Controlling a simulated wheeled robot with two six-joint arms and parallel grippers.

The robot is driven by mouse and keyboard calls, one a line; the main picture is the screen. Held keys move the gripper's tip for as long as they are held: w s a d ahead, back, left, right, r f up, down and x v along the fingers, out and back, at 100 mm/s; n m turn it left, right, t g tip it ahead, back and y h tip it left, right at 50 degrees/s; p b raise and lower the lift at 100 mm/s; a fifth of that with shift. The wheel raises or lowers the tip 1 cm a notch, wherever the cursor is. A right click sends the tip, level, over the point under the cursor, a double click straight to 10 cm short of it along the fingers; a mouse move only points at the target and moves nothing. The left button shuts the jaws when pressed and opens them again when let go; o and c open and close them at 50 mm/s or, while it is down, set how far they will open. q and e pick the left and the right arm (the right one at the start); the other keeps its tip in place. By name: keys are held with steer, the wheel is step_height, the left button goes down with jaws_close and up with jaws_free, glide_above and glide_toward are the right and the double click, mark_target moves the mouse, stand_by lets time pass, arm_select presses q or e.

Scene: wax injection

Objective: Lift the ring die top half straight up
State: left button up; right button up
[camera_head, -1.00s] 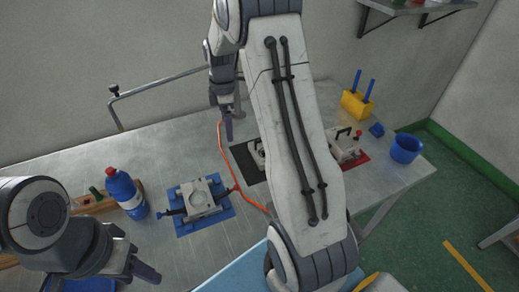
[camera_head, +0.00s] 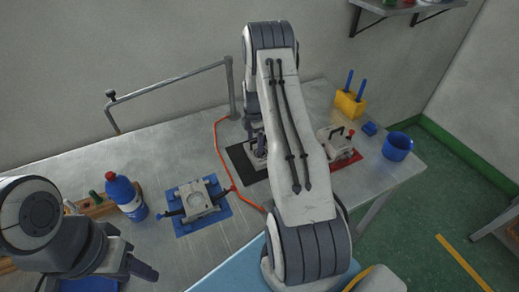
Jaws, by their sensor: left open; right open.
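A metal die block (camera_head: 257,158) sits on the black mat (camera_head: 238,159), largely hidden by my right arm. I cannot tell whether this one is the ring die. My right gripper (camera_head: 260,146) points down at this block, its fingers at or just above it; contact cannot be told. It is open. A third die block (camera_head: 335,143) with a black handle is on the red mat (camera_head: 350,160). My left gripper (camera_head: 143,270) is open and empty at the lower left.
A blue bottle with a red cap (camera_head: 125,197) stands by a wooden rack (camera_head: 94,208) on the left. An orange cord (camera_head: 222,150) runs past the black mat. A yellow holder (camera_head: 350,104) and blue cup (camera_head: 397,147) stand at right. A metal rail (camera_head: 170,80) rises at the back.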

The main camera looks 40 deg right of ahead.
steer(key=shift+f, duration=0.75)
jaws_close()
steer(key=shift+r, duration=0.1)
